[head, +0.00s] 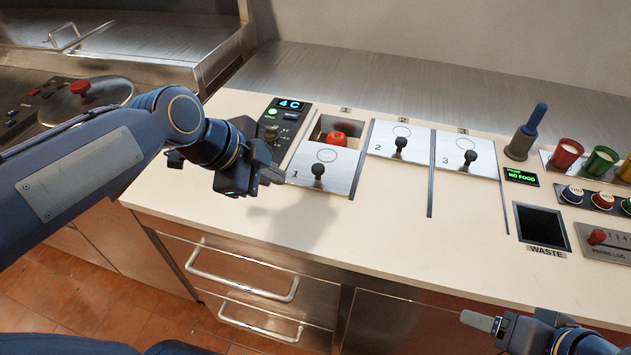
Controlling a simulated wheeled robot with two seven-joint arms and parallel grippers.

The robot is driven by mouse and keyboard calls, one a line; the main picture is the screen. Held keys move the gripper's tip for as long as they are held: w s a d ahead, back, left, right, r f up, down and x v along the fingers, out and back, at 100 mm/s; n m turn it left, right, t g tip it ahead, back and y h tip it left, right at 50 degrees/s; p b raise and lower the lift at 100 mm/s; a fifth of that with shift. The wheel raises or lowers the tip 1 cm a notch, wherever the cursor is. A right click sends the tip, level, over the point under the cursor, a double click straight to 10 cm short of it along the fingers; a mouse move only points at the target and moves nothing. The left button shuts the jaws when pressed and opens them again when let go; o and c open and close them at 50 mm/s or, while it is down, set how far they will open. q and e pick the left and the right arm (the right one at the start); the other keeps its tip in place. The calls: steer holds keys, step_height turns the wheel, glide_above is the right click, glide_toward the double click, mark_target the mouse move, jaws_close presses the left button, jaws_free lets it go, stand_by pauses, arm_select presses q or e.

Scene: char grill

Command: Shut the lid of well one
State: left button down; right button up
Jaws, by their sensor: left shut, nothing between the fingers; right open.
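The lid of well one (335,179) is a steel plate marked 1 with a black knob (318,170). It sits toward the front of its slot, leaving the back of well one (352,128) open. A red round item (336,138) shows in the opening. My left gripper (276,177) is shut and empty, just left of the lid and apart from the knob. My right gripper (475,321) is low at the bottom right, in front of the counter and away from the lids; its fingers show only from the side.
Lids 2 (385,144) and 3 (456,162) cover the neighbouring wells, each with an upright black knob. A 4 C display panel (285,122) stands left of well one. A waste opening (541,226) and colored cups (565,154) are at right. The counter front is clear.

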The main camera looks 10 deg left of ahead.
arm_select(q)
glide_toward(322, 182)
steer(key=s+f, duration=0.1)
steer(key=s+d+f, duration=0.1)
steer(key=f, duration=0.1)
steer(key=shift+s+d+f, duration=0.1)
steer(key=shift+s+d, duration=0.05)
steer(key=shift+s, duration=0.15)
steer(key=w, duration=0.3)
steer(key=shift+w+d+p, duration=0.1)
steer(key=shift+w+p, duration=0.1)
steer(key=shift+p, duration=0.2)
steer(key=shift+w, duration=0.45)
